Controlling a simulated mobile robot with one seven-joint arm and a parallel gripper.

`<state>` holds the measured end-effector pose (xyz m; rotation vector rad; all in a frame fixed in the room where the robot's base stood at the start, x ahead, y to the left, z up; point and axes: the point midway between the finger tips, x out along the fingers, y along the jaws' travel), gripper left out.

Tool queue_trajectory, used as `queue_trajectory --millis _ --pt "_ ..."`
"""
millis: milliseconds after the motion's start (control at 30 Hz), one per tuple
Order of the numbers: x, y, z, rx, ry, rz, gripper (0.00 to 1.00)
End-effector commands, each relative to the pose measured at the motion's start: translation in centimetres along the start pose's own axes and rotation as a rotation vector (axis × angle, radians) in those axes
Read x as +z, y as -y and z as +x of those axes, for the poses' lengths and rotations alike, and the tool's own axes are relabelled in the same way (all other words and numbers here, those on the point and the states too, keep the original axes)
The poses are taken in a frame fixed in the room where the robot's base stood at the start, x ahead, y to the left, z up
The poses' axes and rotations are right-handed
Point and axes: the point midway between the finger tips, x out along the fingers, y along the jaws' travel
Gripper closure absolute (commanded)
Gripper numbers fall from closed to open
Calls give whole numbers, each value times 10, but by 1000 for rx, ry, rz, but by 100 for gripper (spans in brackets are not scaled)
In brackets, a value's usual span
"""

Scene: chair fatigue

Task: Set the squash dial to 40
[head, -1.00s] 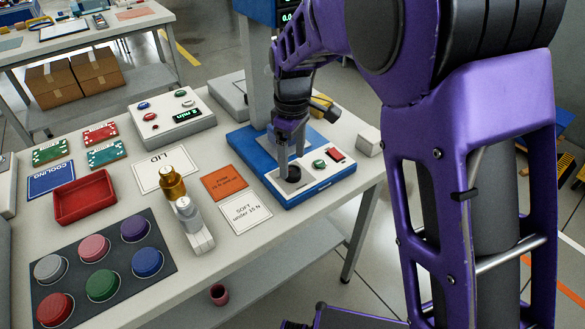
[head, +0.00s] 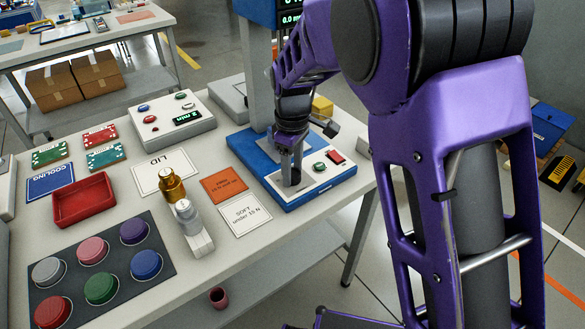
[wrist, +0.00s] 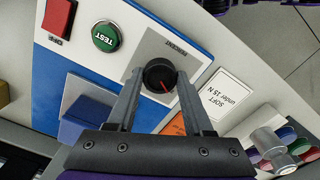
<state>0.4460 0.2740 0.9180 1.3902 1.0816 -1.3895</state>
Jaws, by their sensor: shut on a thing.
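The squash dial (wrist: 159,77) is a round black knob with a red pointer line. It sits on a grey square plate on the white panel (head: 325,181) of the blue test machine. My gripper (wrist: 160,84) is shut on the dial, one finger on each side of it. In the wrist view the red line points toward the lower right; I cannot read a scale value. In the head view my gripper (head: 291,180) reaches down to the panel and largely hides the dial.
Next to the dial are a green TEST button (wrist: 106,37) and a red square switch (wrist: 59,18). A white SOFT card (head: 245,216) and an orange card (head: 223,184) lie left of the machine. Metal weights (head: 187,214) stand beyond them.

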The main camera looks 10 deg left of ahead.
Motion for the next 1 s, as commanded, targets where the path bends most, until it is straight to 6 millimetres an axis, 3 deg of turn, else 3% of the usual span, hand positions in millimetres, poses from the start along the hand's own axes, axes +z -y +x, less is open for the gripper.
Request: queue_trajectory --millis 467,1000 --pt "0 0 -2 -1 1 88 100" --pt "0 0 -2 0 0 556 100"
